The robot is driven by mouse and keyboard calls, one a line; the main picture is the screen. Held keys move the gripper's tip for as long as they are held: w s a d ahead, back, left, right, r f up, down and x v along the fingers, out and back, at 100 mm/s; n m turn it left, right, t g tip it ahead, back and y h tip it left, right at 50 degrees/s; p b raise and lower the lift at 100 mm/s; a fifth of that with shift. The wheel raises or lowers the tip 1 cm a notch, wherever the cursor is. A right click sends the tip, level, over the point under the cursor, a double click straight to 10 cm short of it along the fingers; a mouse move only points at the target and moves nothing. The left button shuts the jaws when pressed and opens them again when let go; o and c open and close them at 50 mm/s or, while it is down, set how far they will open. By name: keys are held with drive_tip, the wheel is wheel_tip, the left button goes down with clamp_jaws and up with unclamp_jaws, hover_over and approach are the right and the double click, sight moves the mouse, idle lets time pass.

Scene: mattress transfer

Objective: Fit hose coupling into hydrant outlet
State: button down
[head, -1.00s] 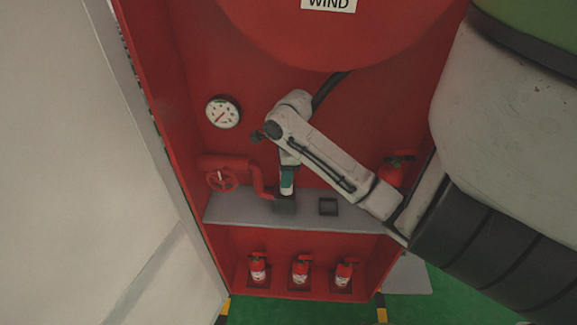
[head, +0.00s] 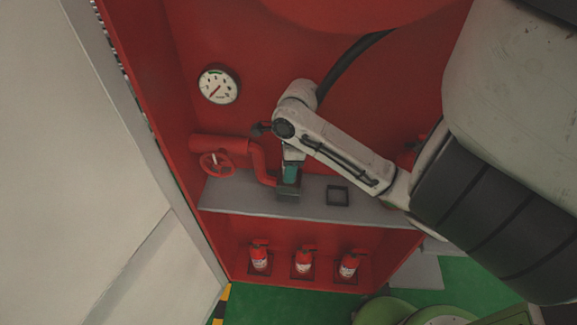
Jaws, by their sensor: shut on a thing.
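My gripper (head: 291,165) points down over the grey shelf in the red cabinet. It is shut on a teal hose coupling (head: 290,174). The coupling's lower end is at a dark square block (head: 288,190), the hydrant outlet, at the end of the red pipe (head: 262,165). Its lower end is hidden by the block's near wall, and I cannot tell how deep it sits. A black hose (head: 350,60) runs down from the red reel behind my arm.
A square black holder (head: 337,195) lies on the shelf (head: 235,195) to the right. A red valve wheel (head: 216,164) and a gauge (head: 219,85) are at left. Red extinguishers (head: 303,262) stand below. A white door (head: 90,170) is open at left.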

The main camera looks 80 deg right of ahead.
drive_tip(key=c, duration=1.1)
unclamp_jaws()
drive_tip(key=shift+f, duration=0.15)
drive_tip(key=o, duration=0.4)
drive_tip(key=shift+o, duration=0.2)
drive_tip(key=r+p, duration=0.1)
drive_tip(key=r, duration=0.3)
drive_tip(key=s+r+p, duration=0.1)
drive_tip(key=r, duration=0.7)
drive_tip(key=shift+s+d+r+p, duration=0.15)
drive_tip(key=shift+s+d+p, duration=0.1)
drive_tip(key=shift+p, duration=0.15)
drive_tip(key=shift+w, duration=0.1)
